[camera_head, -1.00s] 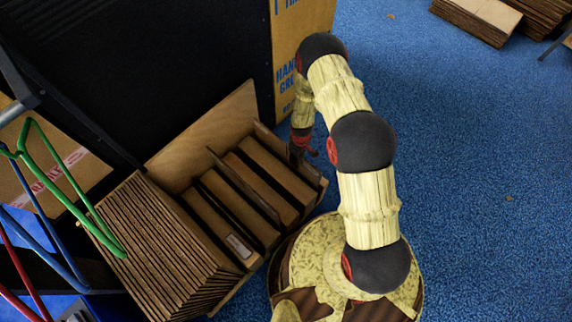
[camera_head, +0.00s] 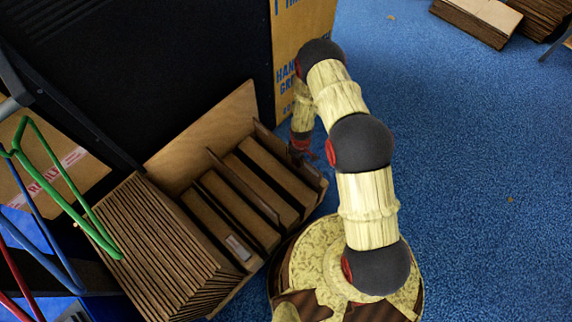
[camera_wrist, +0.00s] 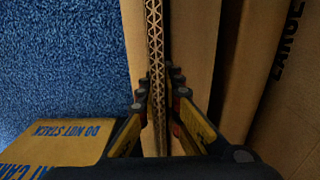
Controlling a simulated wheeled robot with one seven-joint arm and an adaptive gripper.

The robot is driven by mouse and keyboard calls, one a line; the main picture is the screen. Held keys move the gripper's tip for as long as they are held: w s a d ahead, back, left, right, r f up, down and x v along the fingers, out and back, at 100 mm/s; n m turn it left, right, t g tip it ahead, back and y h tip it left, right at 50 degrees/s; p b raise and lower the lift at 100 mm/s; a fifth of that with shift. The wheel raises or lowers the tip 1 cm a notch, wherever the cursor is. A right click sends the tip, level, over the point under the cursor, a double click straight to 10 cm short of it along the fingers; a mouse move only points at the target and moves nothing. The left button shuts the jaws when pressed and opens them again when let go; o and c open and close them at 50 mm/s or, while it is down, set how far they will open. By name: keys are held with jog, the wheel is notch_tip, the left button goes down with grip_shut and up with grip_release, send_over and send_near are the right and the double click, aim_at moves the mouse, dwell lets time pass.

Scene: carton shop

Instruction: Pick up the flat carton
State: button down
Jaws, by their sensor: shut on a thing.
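The flat carton (camera_wrist: 156,40) shows in the wrist view as a thin corrugated edge running up the middle of the picture. My gripper (camera_wrist: 160,88) has one finger on each side of this edge and is shut on it. The lower part of the carton is hidden between the fingers. In the head view my gripper (camera_head: 302,152) is down at the far right end of the wooden rack (camera_head: 208,137). There I cannot make out the held carton apart from the rack's boards.
Many flat cartons (camera_head: 165,245) stand packed at the rack's left end. Brown boards stand close right of the held carton. A dark cabinet (camera_head: 190,60) and a yellow printed panel (camera_head: 300,60) are behind. Colored loops (camera_head: 75,190) are at left. Blue floor (camera_head: 480,170) is open at right.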

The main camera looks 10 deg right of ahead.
jog(key=shift+r, duration=0.1)
dwell(0.8)
notch_tip(320, 180, up, 57)
jog(key=p, duration=2.6)
jog(key=shift+p, duration=0.3)
jog(key=shift+f, duration=0.2)
